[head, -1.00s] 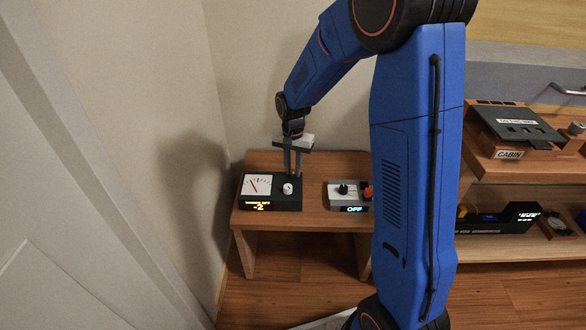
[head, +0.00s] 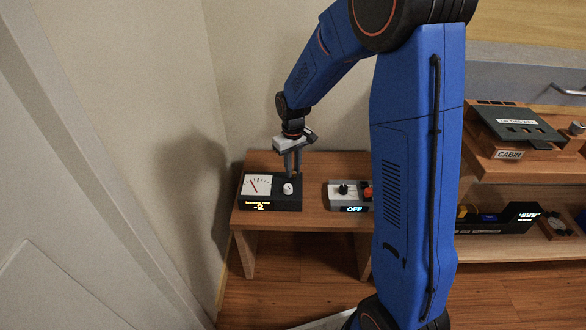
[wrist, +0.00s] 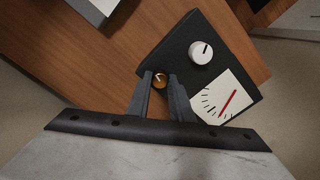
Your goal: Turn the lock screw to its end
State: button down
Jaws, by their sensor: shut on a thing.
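The lock screw (wrist: 159,78) is a small round brass knob with a light pointer mark, at the edge of a black panel box (wrist: 184,60) in the wrist view. My gripper (wrist: 160,83) is shut on the lock screw, with one finger on each side of it. In the head view my gripper (head: 293,174) points down at the back right of the black box (head: 288,203); the screw is hidden there by the fingers. The box also carries a white knob (wrist: 201,52) and a white dial (wrist: 224,99) with a red needle.
A shelf with a CABIN panel (head: 515,125) is further right. A wall stands behind.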

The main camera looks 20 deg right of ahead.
aim_at(293, 171)
jog(key=shift+n, duration=1.6)
jog(key=c, duration=1.6)
grip_release()
jog(key=shift+o, duration=0.2)
notch_tip(293, 171, up, 18)
jog(key=shift+f, duration=0.25)
